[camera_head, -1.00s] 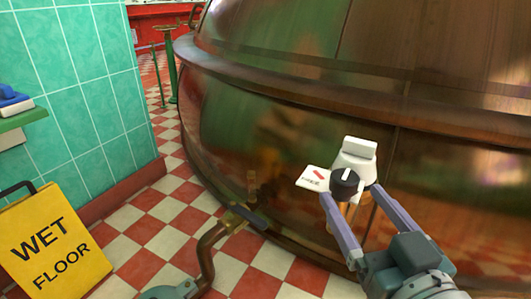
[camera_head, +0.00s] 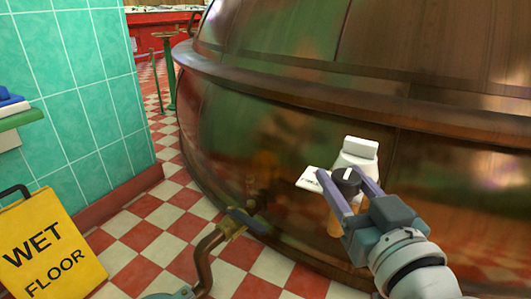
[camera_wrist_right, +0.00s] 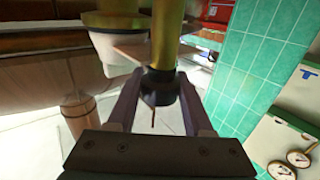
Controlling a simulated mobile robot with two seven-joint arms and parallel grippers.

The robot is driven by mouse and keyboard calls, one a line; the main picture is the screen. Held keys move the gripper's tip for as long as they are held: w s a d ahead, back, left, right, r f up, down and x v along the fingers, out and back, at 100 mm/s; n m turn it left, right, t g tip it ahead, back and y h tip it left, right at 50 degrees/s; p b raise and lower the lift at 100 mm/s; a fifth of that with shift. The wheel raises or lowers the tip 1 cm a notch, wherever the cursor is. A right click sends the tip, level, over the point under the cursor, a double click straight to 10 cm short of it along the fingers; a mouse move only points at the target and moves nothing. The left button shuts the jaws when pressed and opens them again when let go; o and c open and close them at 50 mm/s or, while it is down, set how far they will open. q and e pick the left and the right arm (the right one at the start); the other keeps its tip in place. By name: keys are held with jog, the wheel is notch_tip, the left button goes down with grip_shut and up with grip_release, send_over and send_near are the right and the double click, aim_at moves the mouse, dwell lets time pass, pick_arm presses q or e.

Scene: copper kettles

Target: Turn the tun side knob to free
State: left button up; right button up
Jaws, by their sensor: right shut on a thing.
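The tun side knob (camera_head: 346,181) is a black round knob with a white pointer line, on a white-and-brass fitting (camera_head: 356,157) at the side of the copper tun (camera_head: 260,130). A white card (camera_head: 311,179) sits just left of it, its lettering now partly covered by a finger. My right gripper (camera_head: 350,182) has its two purple fingers on either side of the knob and is shut on it. In the right wrist view the dark knob (camera_wrist_right: 159,87) sits between the fingertips. My left gripper does not show.
A copper pipe with a valve (camera_head: 232,222) stands at the tun's foot. A yellow wet floor sign (camera_head: 50,245) stands at the lower left, before a green tiled wall (camera_head: 90,90). The checkered floor (camera_head: 150,235) between is open.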

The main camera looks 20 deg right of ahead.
grip_shut()
jog(key=n+y, duration=0.2)
jog(key=shift+y, duration=0.4)
jog(key=n+y, duration=0.1)
jog(key=y, duration=0.1)
jog(key=shift+n+y, duration=0.3)
jog(key=shift+y, duration=0.1)
jog(key=n+y, duration=0.1)
jog(key=n+y+b, duration=0.1)
jog(key=y, duration=0.1)
jog(key=n+g+y+b, duration=0.1)
jog(key=shift+f+y, duration=0.25)
jog(key=shift+y, duration=0.15)
jog(key=n+g+y+b, duration=0.1)
jog(key=n+y+b, duration=0.1)
jog(key=y, duration=0.1)
jog(key=shift+a+n+g+b, duration=0.1)
jog(key=shift+n+g+b, duration=0.2)
jog(key=shift+g, duration=0.1)
jog(key=shift+r+n+g+y+b, duration=0.15)
jog(key=shift+n+g+y+b, duration=0.25)
jog(key=shift+y, duration=0.3)
